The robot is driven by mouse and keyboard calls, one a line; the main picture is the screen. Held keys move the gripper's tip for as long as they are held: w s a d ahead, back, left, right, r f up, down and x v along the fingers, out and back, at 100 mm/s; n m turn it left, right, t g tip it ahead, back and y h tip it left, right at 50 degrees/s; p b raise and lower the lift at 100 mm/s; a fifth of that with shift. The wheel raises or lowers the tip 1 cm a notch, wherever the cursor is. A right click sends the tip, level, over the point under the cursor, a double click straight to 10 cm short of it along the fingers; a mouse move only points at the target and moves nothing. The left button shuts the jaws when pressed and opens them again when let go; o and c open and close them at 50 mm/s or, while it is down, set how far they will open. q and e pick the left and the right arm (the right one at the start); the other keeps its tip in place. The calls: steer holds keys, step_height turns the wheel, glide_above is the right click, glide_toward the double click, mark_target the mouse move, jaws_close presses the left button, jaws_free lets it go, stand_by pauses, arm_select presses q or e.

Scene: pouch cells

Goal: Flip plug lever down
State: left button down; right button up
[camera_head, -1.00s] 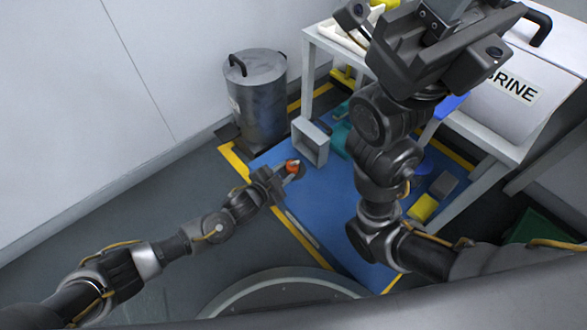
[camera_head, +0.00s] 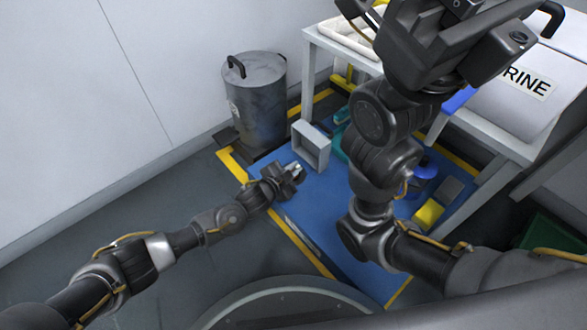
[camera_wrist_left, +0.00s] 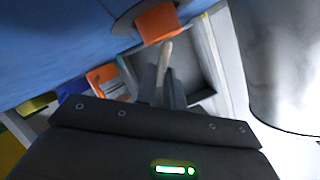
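An orange lever-like piece (camera_wrist_left: 158,22) on a dark round fitting sits at the top of the left wrist view, against a blue surface. I take it for the plug lever. In the head view my left gripper (camera_head: 294,169) is low over the blue mat (camera_head: 325,205) and hides the orange piece. My right gripper (camera_head: 440,40) is raised at the upper right; its fingertips are not clearly seen.
A grey open box (camera_head: 311,146) stands just beyond my left gripper. A metal bin (camera_head: 259,100) stands by the wall. A white table (camera_head: 460,120) with a container marked "RINE" is at the right. A yellow block (camera_head: 428,214) and blue item (camera_head: 424,172) lie beneath.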

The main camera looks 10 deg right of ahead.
arm_select(q)
steer(key=shift+s+d+f+m+t+p, duration=0.15)
steer(key=shift+s+f+m+t+p, duration=0.15)
steer(key=shift+m, duration=0.2)
steer(key=shift+s+d+f+m+t, duration=0.1)
steer(key=shift+f+m+t, duration=0.15)
steer(key=shift+m, duration=0.3)
steer(key=shift+s+f+m+t, duration=0.1)
steer(key=shift+m+t, duration=0.25)
steer(key=shift+m, duration=0.2)
steer(key=c, duration=1.5)
jaws_free()
